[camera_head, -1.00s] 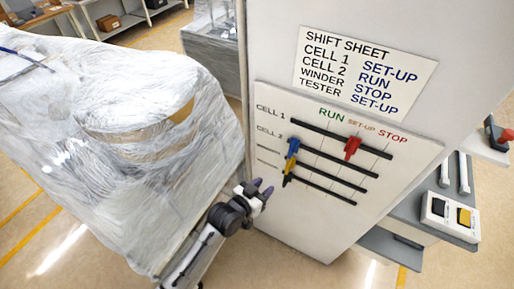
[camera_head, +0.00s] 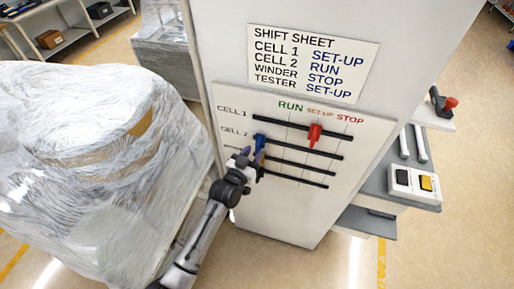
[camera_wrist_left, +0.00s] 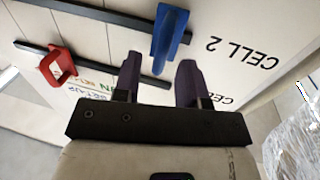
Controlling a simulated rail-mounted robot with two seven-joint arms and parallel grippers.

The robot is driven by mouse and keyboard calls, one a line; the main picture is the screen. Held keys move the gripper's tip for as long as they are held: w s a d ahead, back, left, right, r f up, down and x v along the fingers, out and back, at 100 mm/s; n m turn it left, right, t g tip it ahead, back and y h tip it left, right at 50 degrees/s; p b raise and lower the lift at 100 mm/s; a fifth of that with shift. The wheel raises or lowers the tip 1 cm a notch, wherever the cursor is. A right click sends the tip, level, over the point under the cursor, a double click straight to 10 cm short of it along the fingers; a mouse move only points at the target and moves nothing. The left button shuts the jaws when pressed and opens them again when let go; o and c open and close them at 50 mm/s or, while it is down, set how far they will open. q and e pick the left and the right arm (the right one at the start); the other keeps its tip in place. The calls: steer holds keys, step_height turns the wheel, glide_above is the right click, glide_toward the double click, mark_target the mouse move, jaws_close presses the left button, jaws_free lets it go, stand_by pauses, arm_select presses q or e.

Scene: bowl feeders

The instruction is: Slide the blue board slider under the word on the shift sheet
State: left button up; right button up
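The blue slider (camera_head: 259,141) sits near the left end of the CELL 2 slot on the white board (camera_head: 285,215), left of the RUN heading. It also shows in the left wrist view (camera_wrist_left: 168,38), just beyond the fingertips and roughly between them. My left gripper (camera_head: 251,156) is open and empty in front of the board, just below the blue slider (camera_wrist_left: 158,75). Whether a finger touches the slider I cannot tell. The shift sheet (camera_head: 312,62) above reads RUN for CELL 2. My right gripper is not in view.
A red slider (camera_head: 315,133) stands in the CELL 1 slot below SET-UP. The left ends of the lower slots are hidden by my gripper. A film-wrapped load (camera_head: 90,150) stands close left of my arm. A switch box (camera_head: 414,185) is at right.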

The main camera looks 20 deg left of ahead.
arm_select(q)
steer(key=shift+w+d, duration=0.2)
steer(key=shift+w, duration=1.25)
jaws_close()
